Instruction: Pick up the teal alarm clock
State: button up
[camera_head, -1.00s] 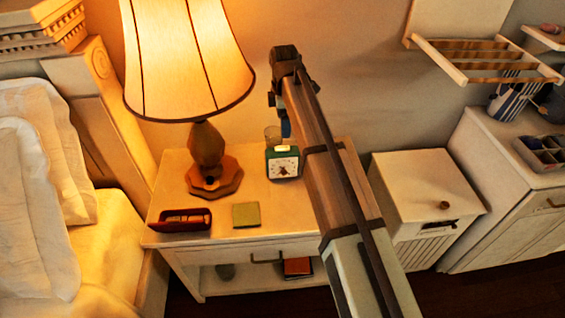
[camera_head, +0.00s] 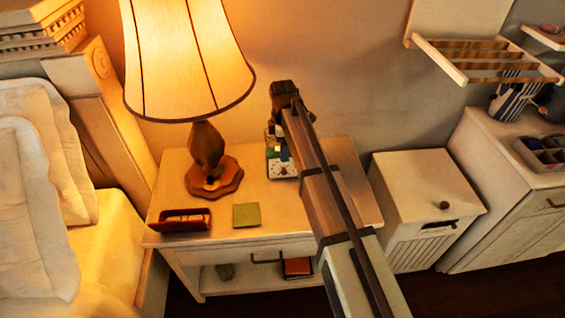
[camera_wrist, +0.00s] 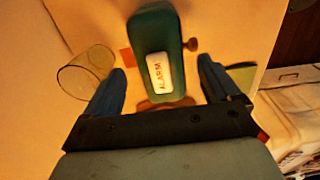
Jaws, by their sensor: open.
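The teal alarm clock (camera_head: 283,168) stands on the nightstand (camera_head: 300,213), right of the lamp, its white face toward the head camera. My arm and gripper (camera_head: 279,140) hide part of it. My gripper (camera_wrist: 160,82) is open. Its two blue fingertips lie on either side of the clock's near end, with a gap on both sides. A knob sticks out at the clock's right side.
A clear glass (camera_wrist: 87,72) stands close to the left finger in the wrist view. The lit lamp (camera_head: 207,160) is left of the clock. A red tray (camera_head: 180,220) and a green pad (camera_head: 246,215) lie at the nightstand's front.

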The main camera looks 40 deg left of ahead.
notch_tip(320, 180, down, 4)
jog(key=shift+r, duration=0.25)
jog(key=c, duration=1.4)
